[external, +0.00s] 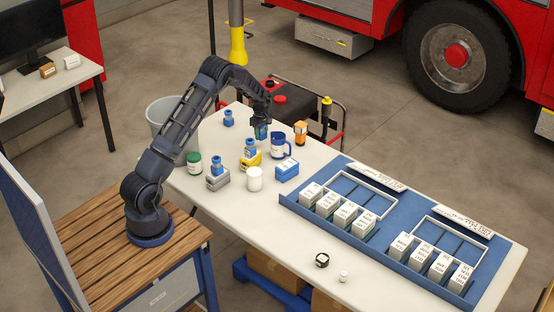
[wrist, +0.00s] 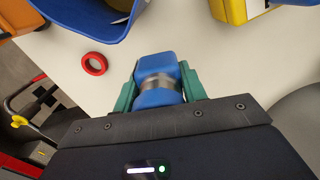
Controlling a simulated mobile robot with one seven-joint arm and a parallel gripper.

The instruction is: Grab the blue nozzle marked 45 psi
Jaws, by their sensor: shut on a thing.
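My gripper (external: 261,125) is over the far part of the white table, its jaws shut on a blue nozzle (external: 261,133). In the wrist view the blue nozzle (wrist: 157,75) with a metal band sits between the green fingers of my gripper (wrist: 158,88). No psi mark can be read on it. Similar blue nozzles stand at the far left (external: 228,118), on a yellow block (external: 249,147) and on a grey block (external: 217,166). Their marks are too small to read. I cannot tell whether the held nozzle touches the table.
A blue mug (external: 281,146) and an orange bottle (external: 300,132) stand close to my gripper. A white cup (external: 254,179), a green-lidded jar (external: 193,164) and a blue box (external: 287,170) are nearer. A red ring (wrist: 94,64) lies beside the fingers. A blue tray (external: 395,248) fills the right side.

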